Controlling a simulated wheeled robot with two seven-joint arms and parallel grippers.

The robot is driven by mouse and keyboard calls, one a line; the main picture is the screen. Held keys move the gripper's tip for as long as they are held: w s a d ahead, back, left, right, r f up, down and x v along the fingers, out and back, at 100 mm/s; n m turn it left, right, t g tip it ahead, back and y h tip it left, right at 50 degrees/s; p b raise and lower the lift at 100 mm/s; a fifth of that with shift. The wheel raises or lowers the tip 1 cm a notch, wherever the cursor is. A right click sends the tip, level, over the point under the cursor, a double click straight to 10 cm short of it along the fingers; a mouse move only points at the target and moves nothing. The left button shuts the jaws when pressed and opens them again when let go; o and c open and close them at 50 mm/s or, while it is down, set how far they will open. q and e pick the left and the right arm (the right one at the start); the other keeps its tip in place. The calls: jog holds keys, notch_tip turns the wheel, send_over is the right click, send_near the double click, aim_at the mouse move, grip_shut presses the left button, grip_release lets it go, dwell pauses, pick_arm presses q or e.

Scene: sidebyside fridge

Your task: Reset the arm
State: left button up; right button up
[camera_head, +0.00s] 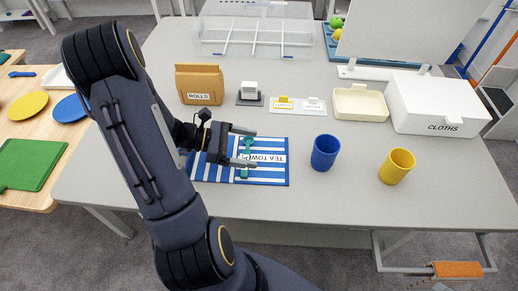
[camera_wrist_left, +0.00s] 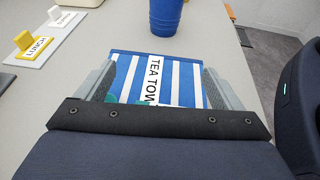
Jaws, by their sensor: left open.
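My left arm comes in from the lower left in the head view and bends over the table. My left gripper (camera_head: 251,147) is open above the blue-and-white striped tea towel (camera_head: 272,176). A slim teal item (camera_head: 245,172) shows on the towel by the fingers; whether they touch it I cannot tell. In the left wrist view the open gripper (camera_wrist_left: 157,85) has the towel (camera_wrist_left: 185,80) beyond and between its fingers, with bits of teal low between them. The gripper's palm hides the near part of the towel. My right gripper is not in view.
A blue cup (camera_head: 325,152) and a yellow cup (camera_head: 396,166) stand right of the towel. The front table strip is clear.

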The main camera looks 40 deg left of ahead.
pick_arm(q)
jog(key=shift+s+a+r, duration=0.1)
jog(key=shift+s+a, duration=0.05)
dwell(0.3)
jog(key=s+d+r+m+g+y, duration=0.2)
jog(key=s+d+r+m+y, duration=0.5)
jog(key=m, duration=1.6)
jog(key=s+d+r, duration=0.3)
jog(key=s+d, duration=0.1)
jog(key=shift+s+d+m+g+y, duration=0.25)
jog(key=shift+m+g+y, duration=0.15)
